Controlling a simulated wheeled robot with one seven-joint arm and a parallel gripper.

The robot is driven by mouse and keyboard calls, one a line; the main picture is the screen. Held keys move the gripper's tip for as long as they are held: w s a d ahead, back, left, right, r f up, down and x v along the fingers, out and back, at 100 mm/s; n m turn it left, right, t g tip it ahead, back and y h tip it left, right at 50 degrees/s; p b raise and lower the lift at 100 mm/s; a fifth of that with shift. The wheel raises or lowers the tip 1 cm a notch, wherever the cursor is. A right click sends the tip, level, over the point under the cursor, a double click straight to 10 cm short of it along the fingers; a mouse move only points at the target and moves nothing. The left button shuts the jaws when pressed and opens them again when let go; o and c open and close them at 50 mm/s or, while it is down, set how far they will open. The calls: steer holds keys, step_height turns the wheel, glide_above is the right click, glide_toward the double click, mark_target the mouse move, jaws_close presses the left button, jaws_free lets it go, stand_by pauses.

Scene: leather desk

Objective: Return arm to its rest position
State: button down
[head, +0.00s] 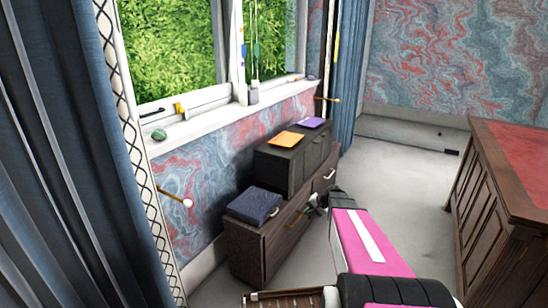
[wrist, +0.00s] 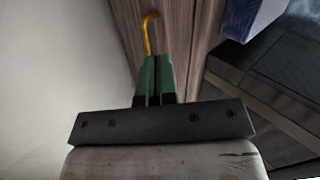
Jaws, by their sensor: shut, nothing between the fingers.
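My gripper (wrist: 157,60) shows in the wrist view with its two green fingers pressed together and nothing between them. A yellow handle (wrist: 150,30) on the wood-grain cabinet front (wrist: 180,25) lies just beyond the fingertips; I cannot tell whether they touch. In the head view my pink and black arm reaches from the bottom toward the low cabinet (head: 265,247). My gripper (head: 312,203) is small there, in front of the cabinet near its handles, and its fingers are hard to make out.
A dark blue box (head: 253,205) and a dark chest (head: 285,167) stand on the cabinet. Orange (head: 286,139) and purple (head: 311,122) flat items lie on the chest. A red-topped wooden desk (head: 520,165) stands right. The grey floor (head: 395,180) between is clear. Curtains hang left.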

steer(key=s+a+r+n+g+h, duration=0.2)
steer(key=s+a+r+n+h, duration=0.1)
steer(key=s, duration=0.8)
steer(key=s+a+r+n+g+h, duration=0.2)
steer(key=s+a+r+h, duration=0.1)
steer(key=s, duration=0.8)
steer(key=shift+s+a+r+n+h, duration=0.4)
steer(key=shift+a+r, duration=0.2)
